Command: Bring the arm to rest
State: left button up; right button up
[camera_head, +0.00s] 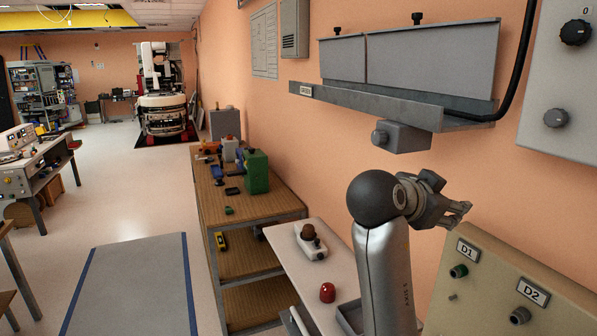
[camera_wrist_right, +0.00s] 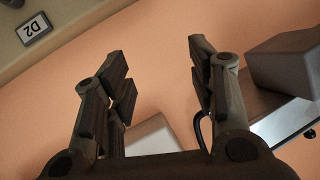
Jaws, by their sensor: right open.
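My right arm (camera_head: 388,275) rises from the bottom of the head view, right of centre, with a pale forearm and a dark round joint. My right gripper (camera_head: 460,212) points right in front of the orange wall, above the beige panel. In the right wrist view my right gripper (camera_wrist_right: 158,72) shows two dark fingers spread apart, with nothing between the tips. The wall lies behind them. My left gripper is not in view.
A grey wall rail (camera_head: 375,104) with a grey box (camera_head: 402,136) hangs above the right gripper. The beige panel (camera_head: 480,290) with D1 and D2 labels stands below right. A white table (camera_head: 290,252) holds a red dome (camera_head: 327,292).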

jog(key=s+f+n+g+y, duration=0.1)
jog(key=s+f+n+y, duration=0.3)
jog(key=f, duration=1.2)
jog(key=s+f+n+g+y, duration=0.15)
jog(key=s+f+n, duration=0.45)
jog(key=f, duration=1)
jog(key=s+a+f+n+g+y, duration=0.25)
jog(key=s+f, duration=0.35)
jog(key=s, duration=0.6)
jog(key=s+a+f+n+g+y, duration=0.1)
jog(key=s+a+f+n+y, duration=0.35)
jog(key=s, duration=0.75)
notch_tip(320, 180, down, 31)
jog(key=s+d+m+h+b, duration=0.1)
jog(key=d+b, duration=0.1)
jog(key=b, duration=0.2)
pick_arm(q)
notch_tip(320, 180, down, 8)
jog(key=b, duration=0.4)
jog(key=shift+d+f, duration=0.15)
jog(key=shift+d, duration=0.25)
pick_arm(e)
jog(key=s+d+f+g, duration=0.2)
jog(key=s+f, duration=1.5)
jog(key=f, duration=0.3)
jog(key=shift+d+f, duration=0.35)
jog(key=shift+f, duration=0.05)
jog(key=shift+s+h, duration=0.1)
jog(key=shift+h, duration=0.15)
